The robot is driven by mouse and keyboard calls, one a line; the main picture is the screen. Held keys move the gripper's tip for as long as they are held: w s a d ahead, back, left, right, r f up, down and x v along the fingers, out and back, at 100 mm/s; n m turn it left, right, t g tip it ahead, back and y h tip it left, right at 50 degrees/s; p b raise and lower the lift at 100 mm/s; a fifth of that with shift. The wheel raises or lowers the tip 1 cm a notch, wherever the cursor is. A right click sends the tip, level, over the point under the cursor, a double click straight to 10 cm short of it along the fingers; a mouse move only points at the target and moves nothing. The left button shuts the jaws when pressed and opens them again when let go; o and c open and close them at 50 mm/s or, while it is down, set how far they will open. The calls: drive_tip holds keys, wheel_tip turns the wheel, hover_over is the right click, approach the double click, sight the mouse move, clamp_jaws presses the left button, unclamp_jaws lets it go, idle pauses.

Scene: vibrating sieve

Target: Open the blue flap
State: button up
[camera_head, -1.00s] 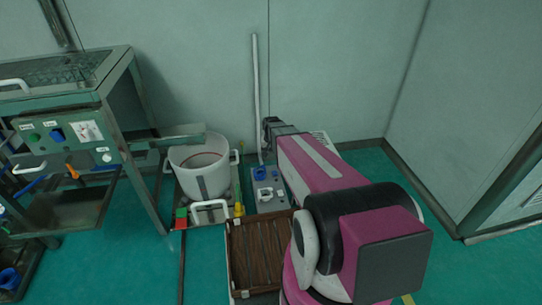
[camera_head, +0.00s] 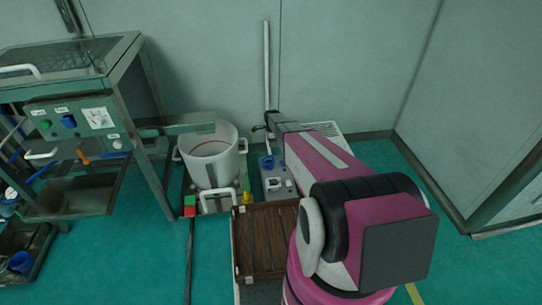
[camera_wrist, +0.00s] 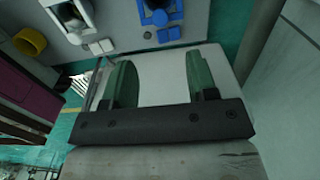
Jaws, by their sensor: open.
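A blue part (camera_head: 267,162), probably the blue flap, sits on a small grey unit (camera_head: 264,190) on the floor near the back wall. It also shows in the wrist view (camera_wrist: 161,14) at the top edge, partly cut off, so I cannot tell whether it is shut. A white part (camera_head: 275,184) is on the same unit; it also shows in the wrist view (camera_wrist: 72,14). My gripper (camera_wrist: 161,78) is open, its two green fingers apart with nothing gripped between them. In the head view my gripper (camera_head: 263,128) is small, just above and behind the unit.
A white bucket (camera_head: 211,155) stands left of the unit. A brown slatted crate (camera_head: 266,236) lies in front. A vertical white pole (camera_head: 267,65) is against the wall. The sieve machine with its control panel (camera_head: 80,121) is at left. Green floor is open at right.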

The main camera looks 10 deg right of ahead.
approach(268, 159)
drive_tip(key=f, duration=0.1)
drive_tip(key=d+f, duration=0.1)
drive_tip(key=f, duration=0.1)
drive_tip(key=s+d+f, duration=0.1)
drive_tip(key=f, duration=0.1)
drive_tip(key=shift+f, duration=0.25)
clamp_jaws()
